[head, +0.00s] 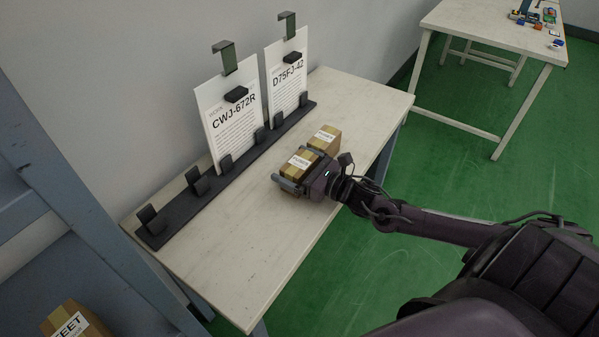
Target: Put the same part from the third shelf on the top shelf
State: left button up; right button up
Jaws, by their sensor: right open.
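Two small brown cardboard boxes with white labels are on the wooden table, one behind the other. The nearer box (299,162) is at my right gripper (303,176); the farther box (325,136) is just beyond it. My right gripper is open, with one finger visible along the near side of the nearer box; the other finger is hidden. I cannot tell whether it touches the box. Another labelled box (72,322), reading "FEET", is at the bottom left edge, partly cut off. My left gripper is out of view.
The table (240,260) is bare in front. A black rack (205,190) along its back holds two sheets, "CWJ-672R" (232,118) and "D75FJ-42" (287,78). A blue-grey frame (75,190) stands left. A second table (480,22) is at upper right; green floor between is clear.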

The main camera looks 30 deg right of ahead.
jog(key=shift+w+a, duration=0.15)
jog(key=shift+w, duration=0.15)
jog(key=shift+c, duration=0.3)
jog(key=shift+r, duration=0.1)
jog(key=c, duration=1)
